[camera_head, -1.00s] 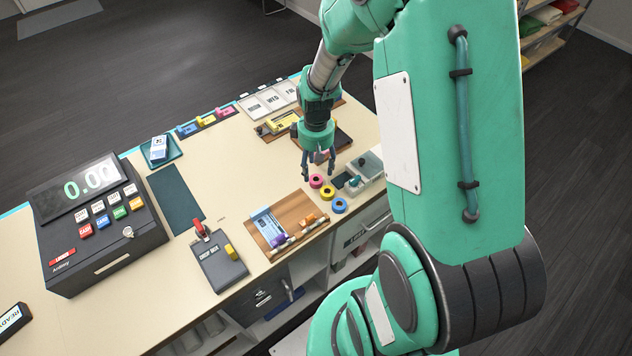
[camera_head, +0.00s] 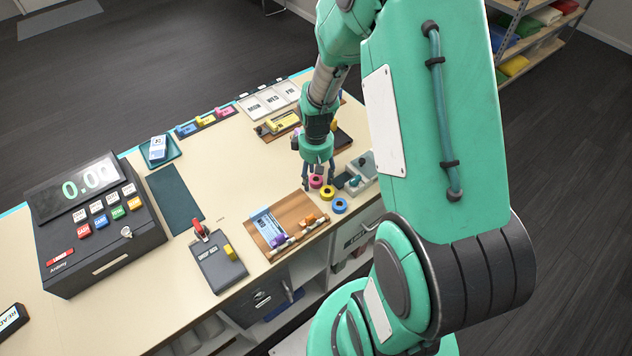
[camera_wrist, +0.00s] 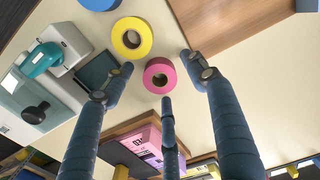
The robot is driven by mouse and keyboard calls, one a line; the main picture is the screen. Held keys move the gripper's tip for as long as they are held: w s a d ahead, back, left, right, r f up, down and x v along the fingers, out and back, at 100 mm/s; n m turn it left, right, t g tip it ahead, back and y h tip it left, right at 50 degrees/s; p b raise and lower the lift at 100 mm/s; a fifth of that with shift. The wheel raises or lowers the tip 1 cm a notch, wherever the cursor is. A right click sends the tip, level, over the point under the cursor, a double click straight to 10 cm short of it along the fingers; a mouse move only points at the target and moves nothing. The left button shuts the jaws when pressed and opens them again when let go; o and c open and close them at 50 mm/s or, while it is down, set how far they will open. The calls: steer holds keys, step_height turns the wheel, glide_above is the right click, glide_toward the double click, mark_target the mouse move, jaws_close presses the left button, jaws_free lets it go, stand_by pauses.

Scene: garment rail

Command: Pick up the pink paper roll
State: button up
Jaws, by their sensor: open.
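The pink paper roll (camera_head: 316,181) lies flat on the counter at the back of a short row of rolls. In the wrist view the pink roll (camera_wrist: 160,75) shows as a ring with a dark hole, between the spread fingers of my gripper (camera_wrist: 162,85). In the head view my gripper (camera_head: 318,178) points down over the pink roll, with fingers around its sides. The gripper is open. I cannot tell how far the fingertips are above the counter. The yellow roll (camera_wrist: 132,38) sits beside the pink one, close to one finger.
A blue roll (camera_head: 339,205) lies in front of the yellow roll. A wooden board (camera_head: 290,222) with small items lies to the front left. A grey device (camera_head: 361,174) stands to the right. A box with pink print (camera_wrist: 140,145) shows in the wrist view. The counter's middle is clear.

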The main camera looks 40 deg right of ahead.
mark_target(316, 179)
stand_by(0.4)
steer(key=c, duration=1.1)
steer(key=shift+r, duration=0.15)
steer(key=shift+r, duration=0.8)
step_height(316, 179, up, 2)
steer(key=shift+s+p, duration=0.1)
steer(key=shift+p, duration=0.3)
steer(key=s+a, duration=0.2)
steer(key=s, duration=0.3)
steer(key=s+a, duration=0.2)
steer(key=s, duration=0.3)
steer(key=s+a+r+p, duration=0.1)
steer(key=s, duration=0.3)
steer(key=shift+s+a+r, duration=0.1)
steer(key=shift+s+a, duration=0.3)
